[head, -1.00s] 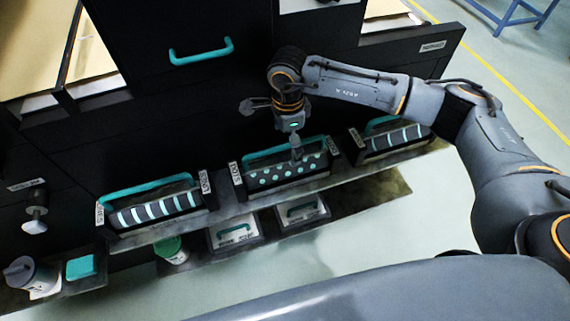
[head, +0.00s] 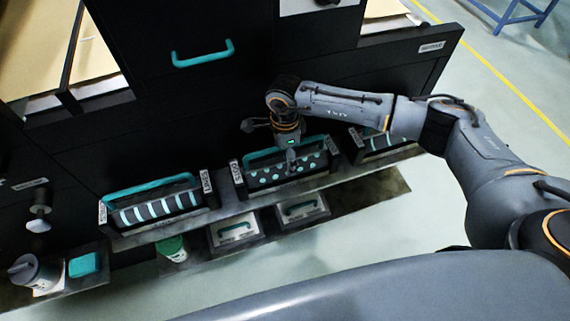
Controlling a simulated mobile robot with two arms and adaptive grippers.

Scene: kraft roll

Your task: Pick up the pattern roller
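Three pattern rollers in black holders with teal handles stand in a row on a shelf. The left one is striped (head: 158,207), the middle one is dotted (head: 262,179), and the right one is striped (head: 368,145) and partly hidden by my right arm. My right gripper (head: 290,160) points down at the middle, dotted roller, in front of its teal handle (head: 250,156). The fingers overlap the handle and the dots in the picture. I cannot tell whether they touch the handle or how far they are open. My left gripper is out of view.
The shelf (head: 231,208) runs along a black cabinet with a teal drawer handle (head: 203,54). Below it lie two boxed pads (head: 234,232) and a green-lidded jar (head: 172,249). A teal block (head: 84,265) sits at lower left.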

